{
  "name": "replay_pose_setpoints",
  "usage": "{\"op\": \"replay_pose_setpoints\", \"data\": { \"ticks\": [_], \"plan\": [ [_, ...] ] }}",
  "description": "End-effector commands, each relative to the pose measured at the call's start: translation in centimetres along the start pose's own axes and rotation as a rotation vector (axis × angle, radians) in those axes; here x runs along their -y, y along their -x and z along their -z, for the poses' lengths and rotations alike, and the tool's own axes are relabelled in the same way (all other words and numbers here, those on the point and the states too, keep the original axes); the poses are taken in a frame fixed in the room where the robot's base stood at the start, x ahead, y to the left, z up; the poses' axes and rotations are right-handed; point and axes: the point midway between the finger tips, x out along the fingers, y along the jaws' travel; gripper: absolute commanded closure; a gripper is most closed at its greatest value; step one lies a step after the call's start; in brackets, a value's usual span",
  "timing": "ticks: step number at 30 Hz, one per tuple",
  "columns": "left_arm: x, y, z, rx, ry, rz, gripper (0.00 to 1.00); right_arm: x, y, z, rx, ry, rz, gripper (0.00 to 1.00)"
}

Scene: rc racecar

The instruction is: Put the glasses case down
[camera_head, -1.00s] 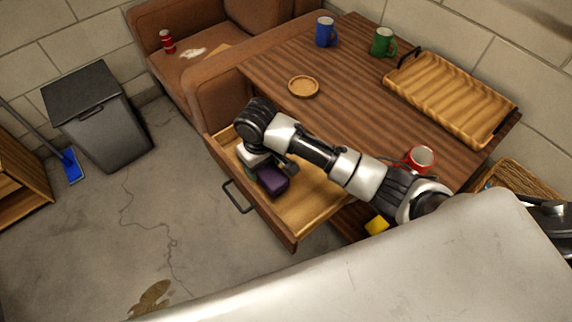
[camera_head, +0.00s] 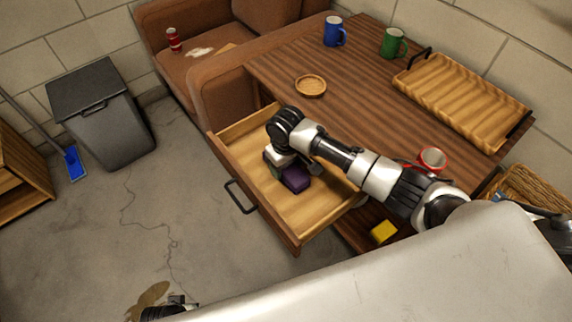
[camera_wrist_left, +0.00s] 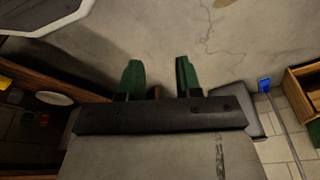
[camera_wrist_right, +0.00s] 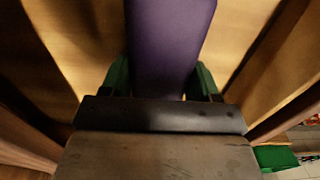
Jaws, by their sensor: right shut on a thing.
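The purple glasses case (camera_head: 295,178) is in my right gripper, inside the open wooden drawer (camera_head: 238,137) below the table. In the right wrist view the purple case (camera_wrist_right: 170,45) stands between the two green fingers of my right gripper (camera_wrist_right: 163,80), which is shut on it. Whether the case touches the drawer floor I cannot tell. My left gripper (camera_wrist_left: 158,78) is empty, its green fingers apart, above the concrete floor. In the head view only a dark part of the left arm shows at the bottom edge.
The table (camera_head: 350,80) holds a blue mug (camera_head: 333,32), a green mug (camera_head: 393,43), a red mug (camera_head: 431,160), a round coaster (camera_head: 311,86) and a wooden tray (camera_head: 465,100). A yellow block (camera_head: 383,231) lies below the table. The drawer's front half is clear.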

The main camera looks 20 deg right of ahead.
Motion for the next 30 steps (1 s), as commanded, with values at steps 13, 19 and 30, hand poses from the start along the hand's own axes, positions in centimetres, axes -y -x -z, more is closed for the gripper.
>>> {"op": "replay_pose_setpoints", "data": {
  "ticks": [13,19,30],
  "plan": [
    [0.0,-0.1,-0.1,0.001,0.000,0.000,0.66,0.0,-0.2,0.0,0.001,0.000,0.000,0.13],
    [0.0,-0.1,-0.1,0.001,0.000,0.000,0.66,0.0,-0.1,0.0,0.000,0.000,0.000,0.13],
    [-0.2,-3.1,-2.7,0.029,-0.005,-0.003,0.66,0.0,4.9,0.1,-0.002,0.000,0.000,0.13]
  ]
}}
